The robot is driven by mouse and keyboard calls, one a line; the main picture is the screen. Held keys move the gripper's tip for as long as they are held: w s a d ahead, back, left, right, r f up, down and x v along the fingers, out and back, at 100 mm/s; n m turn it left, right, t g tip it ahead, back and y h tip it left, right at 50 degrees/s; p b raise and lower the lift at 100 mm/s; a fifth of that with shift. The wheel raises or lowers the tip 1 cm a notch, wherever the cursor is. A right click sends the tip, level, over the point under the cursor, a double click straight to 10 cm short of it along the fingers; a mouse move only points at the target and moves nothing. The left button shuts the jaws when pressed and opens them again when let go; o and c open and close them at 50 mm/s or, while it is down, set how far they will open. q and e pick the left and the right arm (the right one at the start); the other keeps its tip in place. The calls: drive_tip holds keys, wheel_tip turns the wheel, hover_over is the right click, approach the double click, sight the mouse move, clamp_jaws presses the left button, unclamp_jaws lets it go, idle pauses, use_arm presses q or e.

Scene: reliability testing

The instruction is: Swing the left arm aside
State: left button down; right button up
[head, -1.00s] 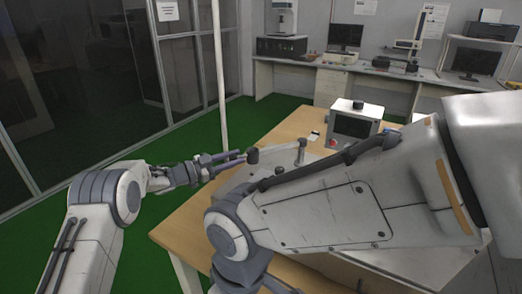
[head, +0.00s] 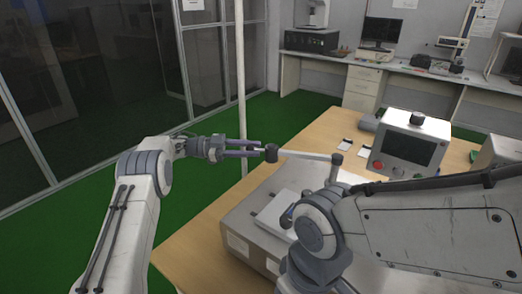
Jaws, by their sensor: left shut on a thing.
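My left gripper (head: 262,151) reaches in from the left, over the near left part of the wooden table. Its fingers are shut on the dark knob at the left end of a light bar (head: 306,155). The bar extends rightward to another dark end, above a grey metal box with a pale top plate (head: 237,245). Whether the bar is joined to the box I cannot tell. My right arm crosses the lower right and hides part of the box. My right gripper does not show.
A control box (head: 408,147) with a screen and red button stands on the wooden table (head: 318,127). A pale pole (head: 240,80) stands behind the left gripper. Glass partitions (head: 110,70) line the left. Green floor (head: 200,190) left of the table is clear.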

use_arm(q)
drive_tip(key=shift+s+d, duration=0.1)
drive_tip(key=shift+d, duration=0.05)
drive_tip(key=c, duration=0.6)
unclamp_jaws()
drive_tip(key=shift+r, duration=0.1)
drive_tip(key=shift+s+a, duration=0.1)
drive_tip(key=shift+a, duration=0.15)
drive_tip(key=a+b, duration=0.1)
drive_tip(key=a, duration=0.9)
drive_tip(key=shift+a+b, duration=0.25)
drive_tip(key=shift+b, duration=0.05)
